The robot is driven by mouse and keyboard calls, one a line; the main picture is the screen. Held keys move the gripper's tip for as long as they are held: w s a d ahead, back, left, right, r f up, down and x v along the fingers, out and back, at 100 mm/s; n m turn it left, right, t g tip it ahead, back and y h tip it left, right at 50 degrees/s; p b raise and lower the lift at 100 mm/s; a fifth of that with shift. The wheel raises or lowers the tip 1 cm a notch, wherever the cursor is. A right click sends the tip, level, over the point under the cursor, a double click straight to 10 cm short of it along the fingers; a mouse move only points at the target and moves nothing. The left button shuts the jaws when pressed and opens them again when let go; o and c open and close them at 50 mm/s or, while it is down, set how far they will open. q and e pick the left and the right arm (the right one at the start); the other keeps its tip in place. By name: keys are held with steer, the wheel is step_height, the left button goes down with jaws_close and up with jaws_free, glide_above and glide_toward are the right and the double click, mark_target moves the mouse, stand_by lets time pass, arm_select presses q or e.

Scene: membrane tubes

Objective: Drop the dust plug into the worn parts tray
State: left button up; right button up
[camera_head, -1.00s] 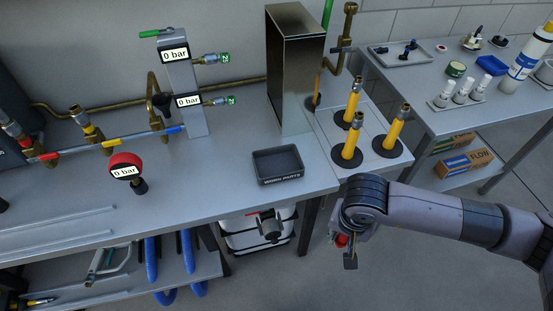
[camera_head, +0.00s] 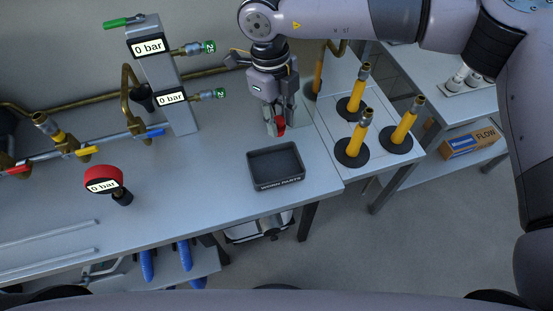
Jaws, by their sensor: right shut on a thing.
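The worn parts tray (camera_head: 277,184) is a small dark, shallow tray near the front edge of the grey bench, with white lettering on its front. It looks empty. My right gripper (camera_head: 278,128) points down above the bench, behind the tray in the picture. It is shut on a small red piece, the dust plug (camera_head: 280,129), which shows between the fingertips. The plug is apart from the tray, and its height above the bench is hard to tell. My left gripper is not in view.
Several yellow tubes on black round bases (camera_head: 355,152) stand right of the tray. A grey manifold post with gauges (camera_head: 165,80) and a red gauge (camera_head: 104,179) stand to the left. The bench (camera_head: 215,190) left of the tray is clear.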

steer(key=shift+s+f+b, duration=0.2)
steer(key=shift+f+b, duration=0.15)
steer(key=shift+f, duration=0.4)
step_height(320, 180, down, 3)
steer(key=shift+w+f+b, duration=0.1)
steer(key=shift+b, duration=0.5)
steer(key=shift+f, duration=0.6)
steer(key=o, duration=1)
steer(key=shift+c, duration=0.2)
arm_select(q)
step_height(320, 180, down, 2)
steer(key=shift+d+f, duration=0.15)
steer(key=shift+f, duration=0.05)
